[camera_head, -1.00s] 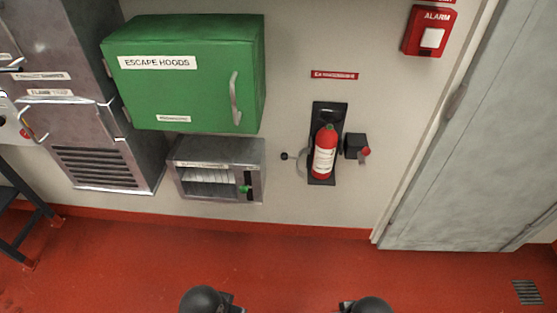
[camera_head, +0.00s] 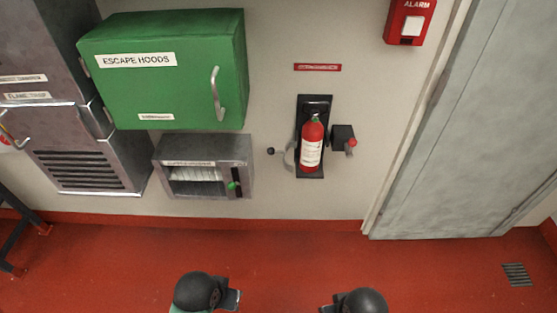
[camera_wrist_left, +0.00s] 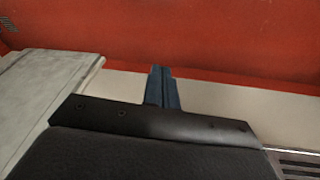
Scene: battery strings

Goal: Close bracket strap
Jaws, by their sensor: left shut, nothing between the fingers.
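A red fire extinguisher (camera_head: 311,150) stands upright in a black wall bracket (camera_head: 314,101). A thin grey curved strap (camera_head: 289,155) sticks out to the left of the bracket, with a black knob (camera_head: 271,151) at its free end. The strap stands open and does not cross the extinguisher's front. A black latch box (camera_head: 343,135) with a red-tipped lever (camera_head: 352,143) is on the bracket's right side. My left gripper (camera_wrist_left: 161,72) is shut and empty in the left wrist view, away from the bracket. My right gripper does not show.
A green escape hoods cabinet (camera_head: 165,75) and a grey metal box (camera_head: 205,165) are on the wall to the left. A grey door (camera_head: 450,130) is to the right, a red alarm box (camera_head: 410,20) above. The red floor (camera_head: 275,260) before the wall is clear.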

